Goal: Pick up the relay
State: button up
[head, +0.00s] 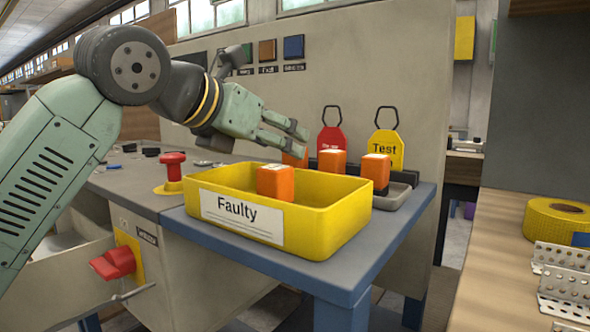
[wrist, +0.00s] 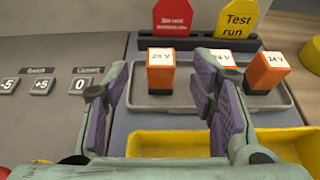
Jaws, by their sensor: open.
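Three orange relays with white "24 V" tops stand in a grey tray in the wrist view: a left one (wrist: 161,76), a middle one (wrist: 221,58) mostly hidden behind a finger, and a right one (wrist: 267,75). The head view shows orange relays at the tray (head: 332,160) (head: 376,170) (head: 294,159), and another (head: 275,182) inside the yellow "Faulty" bin (head: 330,222). My gripper (head: 300,140) is open and empty above the back of the bin. In the wrist view its fingers (wrist: 170,92) frame the left relay, which appears beyond the fingertips.
Red and yellow "Test run" tags (head: 386,148) stand behind the grey tray (head: 398,190). A red button on a yellow base (head: 172,170) stands left of the bin. Labelled buttons (wrist: 80,85) lie left of the tray. A yellow tape roll (head: 555,220) is on the right bench.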

aim_at(295, 164)
jog(key=b+x, duration=0.1)
jog(key=x, duration=0.4)
jog(key=shift+w+d+f, duration=0.15)
jog(key=shift+w+d, duration=0.05)
jog(key=shift+d, duration=0.05)
grip_shut()
dwell(0.5)
